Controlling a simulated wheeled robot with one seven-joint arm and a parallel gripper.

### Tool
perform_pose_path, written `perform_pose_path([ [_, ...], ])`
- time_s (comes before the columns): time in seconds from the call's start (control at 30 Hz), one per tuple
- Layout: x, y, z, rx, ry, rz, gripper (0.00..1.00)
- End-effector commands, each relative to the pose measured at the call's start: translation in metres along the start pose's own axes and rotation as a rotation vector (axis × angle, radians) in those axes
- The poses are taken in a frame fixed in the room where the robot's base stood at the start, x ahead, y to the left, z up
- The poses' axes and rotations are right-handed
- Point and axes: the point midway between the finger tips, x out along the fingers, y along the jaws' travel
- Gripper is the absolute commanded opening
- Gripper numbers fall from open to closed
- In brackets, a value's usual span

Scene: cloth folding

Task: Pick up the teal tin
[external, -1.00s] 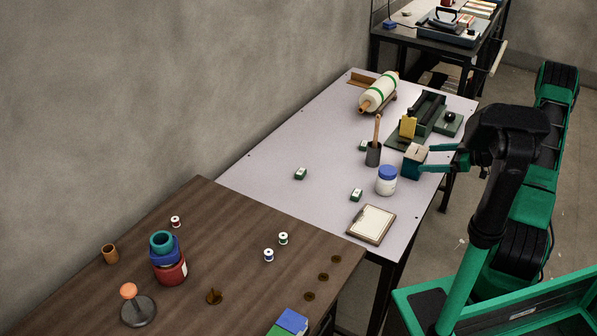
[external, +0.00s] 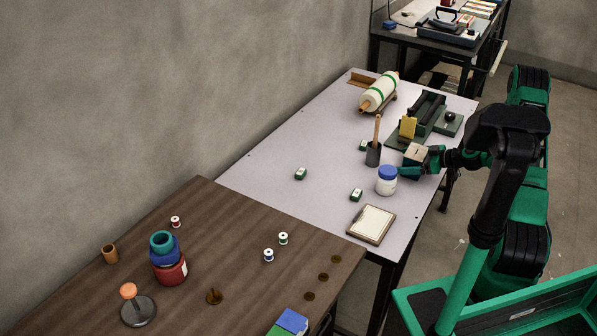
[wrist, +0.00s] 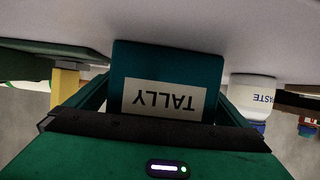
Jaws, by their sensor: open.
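The teal tin (external: 411,172) with a cream top stands upright near the right edge of the pale table. In the wrist view the tin (wrist: 166,68) shows a cream label reading TALLY, upside down. My gripper (external: 421,165) is at the tin from the right. In the wrist view my gripper (wrist: 160,100) has one finger on either side of the tin. The jaws are open. I cannot tell whether the fingers touch the tin's sides. Its far side is hidden.
A white jar with a blue lid (external: 387,180) stands close to the tin. A dark cup with a brush (external: 373,154) is to its left. A green device with a yellow block (external: 408,127) is just behind. A clipboard (external: 371,223) lies nearer; open tabletop (external: 320,140) is to the left.

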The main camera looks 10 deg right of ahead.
Motion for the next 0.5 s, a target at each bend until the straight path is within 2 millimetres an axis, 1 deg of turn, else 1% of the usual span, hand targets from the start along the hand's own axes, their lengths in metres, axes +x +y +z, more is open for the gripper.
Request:
perform_pose_path([
  [0.1,-0.0005,0.0003,0.0,0.0,0.0,0.001,1.0],
  [0.13,-0.0005,0.0003,0.0,0.0,0.0,0.001,0.98],
  [0.33,-0.0007,0.0004,-0.0001,0.0,0.0,0.001,0.5],
  [0.37,-0.0007,0.0004,-0.0001,0.0,0.0,0.001,0.47],
  [0.5,-0.0008,0.0005,-0.0007,0.0,0.001,0.001,0.47],
])
